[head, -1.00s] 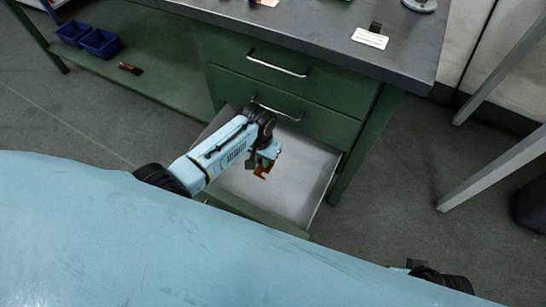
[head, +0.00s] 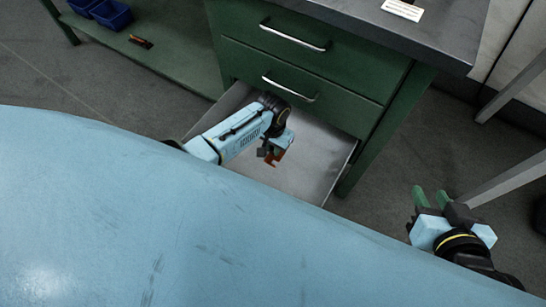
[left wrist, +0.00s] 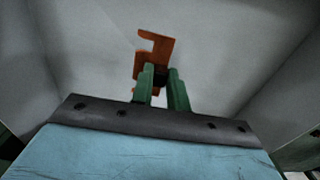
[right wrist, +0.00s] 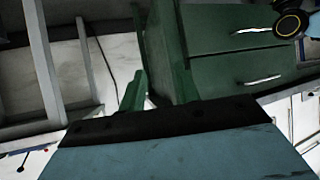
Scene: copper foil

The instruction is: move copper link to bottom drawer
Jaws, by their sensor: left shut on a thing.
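The copper link (head: 277,155) is an orange-brown notched piece. My left gripper (head: 268,153) is shut on it and holds it over the open bottom drawer (head: 312,165) of the green cabinet. In the left wrist view the link (left wrist: 153,45) sticks out beyond the green fingertips (left wrist: 162,80), with the grey drawer floor behind it. I cannot tell the exact gap between link and floor. My right gripper (head: 431,195) is outside the drawer to the right, its green fingers apart and empty. In the right wrist view one finger (right wrist: 135,92) shows clearly.
Two shut green drawers (head: 270,65) with metal handles sit above the open one. The dark worktop (head: 440,35) overhangs them. A green low shelf (head: 175,60) with blue bins (head: 110,14) is at the left. A grey leg (head: 515,178) stands right, near my right gripper.

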